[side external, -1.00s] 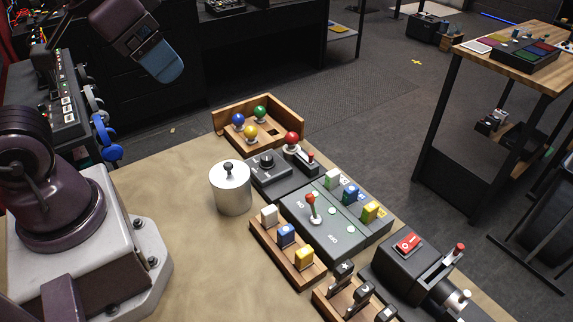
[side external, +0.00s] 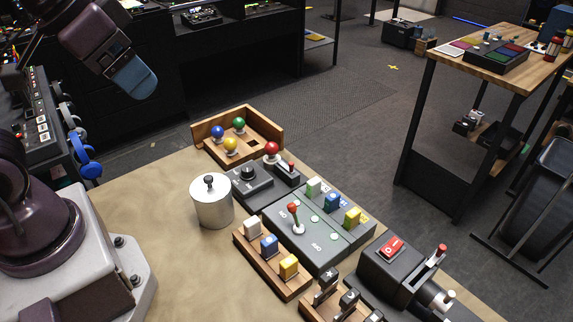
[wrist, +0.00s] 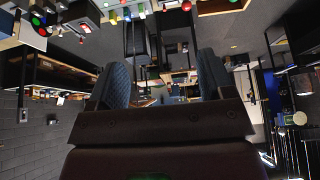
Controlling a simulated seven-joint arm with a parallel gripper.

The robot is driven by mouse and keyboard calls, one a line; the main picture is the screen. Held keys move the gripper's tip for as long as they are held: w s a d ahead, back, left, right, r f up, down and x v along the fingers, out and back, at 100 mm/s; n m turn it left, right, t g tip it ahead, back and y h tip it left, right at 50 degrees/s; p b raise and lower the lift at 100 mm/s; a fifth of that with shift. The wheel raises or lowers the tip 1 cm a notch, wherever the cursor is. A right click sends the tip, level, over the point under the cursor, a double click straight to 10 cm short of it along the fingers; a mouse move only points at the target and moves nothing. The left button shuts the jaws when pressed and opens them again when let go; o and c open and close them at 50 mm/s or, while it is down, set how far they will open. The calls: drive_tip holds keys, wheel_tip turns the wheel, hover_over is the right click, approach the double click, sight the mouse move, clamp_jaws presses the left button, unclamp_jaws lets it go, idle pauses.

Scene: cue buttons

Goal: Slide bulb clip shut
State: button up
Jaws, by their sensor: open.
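A red bulb (side external: 271,148) sits upright on a small dark unit (side external: 284,171) at the back of the bench. A small red-tipped handle (side external: 291,166) stands at the front right of that unit; I take it to be the clip's slide, but its exact position is too small to tell. My gripper (side external: 140,86) hangs high at the upper left, well away from the bulb and above the bench. In the wrist view my gripper (wrist: 163,68) has its two blue-grey fingers wide apart with nothing between them.
A wooden tray (side external: 270,127) with blue, yellow and green bulbs stands behind. A dial box (side external: 250,181), a metal canister (side external: 212,205), a lever panel (side external: 290,235), a wooden block rack (side external: 263,262) and a red-switch box (side external: 385,258) crowd around. The bench's left part (side external: 160,215) is clear.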

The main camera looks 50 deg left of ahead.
drive_tip(key=shift+c, duration=0.2)
drive_tip(key=shift+f, duration=0.1)
drive_tip(key=c, duration=0.3)
drive_tip(key=shift+w+f+g, duration=0.6)
drive_tip(key=shift+f+g, duration=0.1)
drive_tip(key=shift+f, duration=0.2)
drive_tip(key=c, duration=0.3)
drive_tip(key=n+g, duration=0.4)
drive_tip(key=n, duration=0.5)
hover_over(291, 163)
wheel_tip(291, 163, down, 15)
wheel_tip(291, 163, down, 13)
drive_tip(key=shift+r, duration=0.2)
